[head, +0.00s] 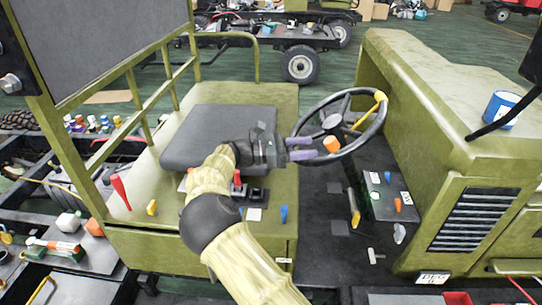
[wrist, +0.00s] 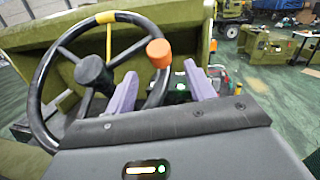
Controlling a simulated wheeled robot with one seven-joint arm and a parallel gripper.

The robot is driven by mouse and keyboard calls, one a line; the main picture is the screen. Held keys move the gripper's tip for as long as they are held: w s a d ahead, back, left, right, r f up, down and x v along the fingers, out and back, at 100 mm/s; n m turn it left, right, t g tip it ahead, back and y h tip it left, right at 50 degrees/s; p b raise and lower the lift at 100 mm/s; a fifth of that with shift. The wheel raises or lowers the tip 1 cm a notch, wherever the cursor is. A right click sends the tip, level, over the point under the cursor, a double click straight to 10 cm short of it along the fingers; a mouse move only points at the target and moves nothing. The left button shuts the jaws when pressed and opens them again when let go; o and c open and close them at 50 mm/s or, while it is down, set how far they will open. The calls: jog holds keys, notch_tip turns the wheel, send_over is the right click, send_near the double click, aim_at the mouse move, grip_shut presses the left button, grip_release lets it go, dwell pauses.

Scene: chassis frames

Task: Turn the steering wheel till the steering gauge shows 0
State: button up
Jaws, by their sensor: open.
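The steering wheel (head: 297,122) has a black rim with a yellow band (head: 380,96) at its far right in the head view. It also fills the left of the wrist view (wrist: 38,95). An orange knob (head: 331,144) stands on the near side of the wheel; in the wrist view the knob (wrist: 159,52) shows beyond and between my fingertips. My gripper (head: 304,148) has purple fingers, spread apart with nothing between them, just left of the knob. A white gauge plate (head: 433,278) on the body's lower front is marked DEG; the small figure under it looks like 0, but is hard to read.
A black seat (head: 215,138) lies left of the wheel, with a red lever (head: 120,190) on the deck. A blue can (head: 501,108) stands on the green hood at right.

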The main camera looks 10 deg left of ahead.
jog(key=b+v, duration=0.2)
jog(key=v, duration=0.7)
jog(key=shift+a, duration=0.3)
